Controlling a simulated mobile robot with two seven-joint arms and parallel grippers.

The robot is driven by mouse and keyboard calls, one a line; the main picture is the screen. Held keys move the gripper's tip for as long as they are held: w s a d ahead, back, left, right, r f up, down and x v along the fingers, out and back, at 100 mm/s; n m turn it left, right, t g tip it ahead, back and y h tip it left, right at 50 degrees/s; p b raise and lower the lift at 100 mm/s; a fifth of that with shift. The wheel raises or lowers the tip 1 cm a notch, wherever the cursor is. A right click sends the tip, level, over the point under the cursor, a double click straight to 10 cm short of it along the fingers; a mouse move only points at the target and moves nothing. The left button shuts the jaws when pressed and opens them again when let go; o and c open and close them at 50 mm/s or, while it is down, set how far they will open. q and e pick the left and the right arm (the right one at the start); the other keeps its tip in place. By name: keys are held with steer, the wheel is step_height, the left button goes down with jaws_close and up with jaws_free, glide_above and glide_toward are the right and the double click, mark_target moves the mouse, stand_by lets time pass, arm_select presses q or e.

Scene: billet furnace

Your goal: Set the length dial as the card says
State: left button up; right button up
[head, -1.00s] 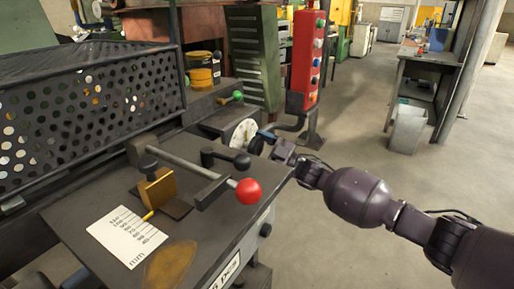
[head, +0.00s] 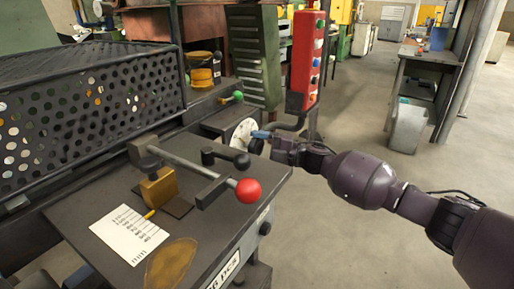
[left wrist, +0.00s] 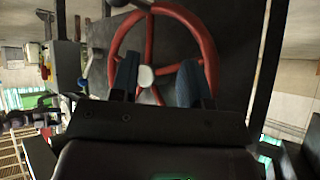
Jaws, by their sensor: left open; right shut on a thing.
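The length dial (head: 243,132) is a white-faced disc with dark marks on the far right end of the machine; its setting is too small to read. My right gripper (head: 262,136) is at the dial's right side, shut on its dark knob, which is mostly hidden by the fingers. The white card (head: 130,234) lies on the machine top, with a column of handwritten numbers, too blurred to read surely, and a yellow pencil (head: 149,214) at its edge. My left gripper (left wrist: 156,80) shows only in the left wrist view, open and empty, before a red handwheel (left wrist: 208,55).
A lever with a red ball (head: 248,190) and a black-knobbed crank (head: 241,160) stand out over the machine top, near a brass block (head: 159,189). A red button box (head: 306,60) stands behind the dial. Open floor lies to the right.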

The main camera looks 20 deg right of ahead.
arm_select(q)
steer(key=shift+w+r, duration=0.15)
steer(key=shift+w, duration=0.15)
arm_select(e)
steer(key=shift+f+n, duration=0.1)
steer(key=shift+n, duration=0.2)
steer(key=o, duration=0.9)
arm_select(q)
steer(key=shift+s, duration=0.3)
arm_select(e)
steer(key=shift+d, duration=0.15)
arm_select(q)
steer(key=shift+w+d+r+p, duration=0.1)
steer(key=shift+w+r+p, duration=0.15)
steer(key=shift+r+p, duration=0.2)
arm_select(e)
steer(key=shift+v, duration=5.25)
arm_select(q)
steer(key=shift+f, duration=0.1)
arm_select(e)
steer(key=shift+s, duration=0.1)
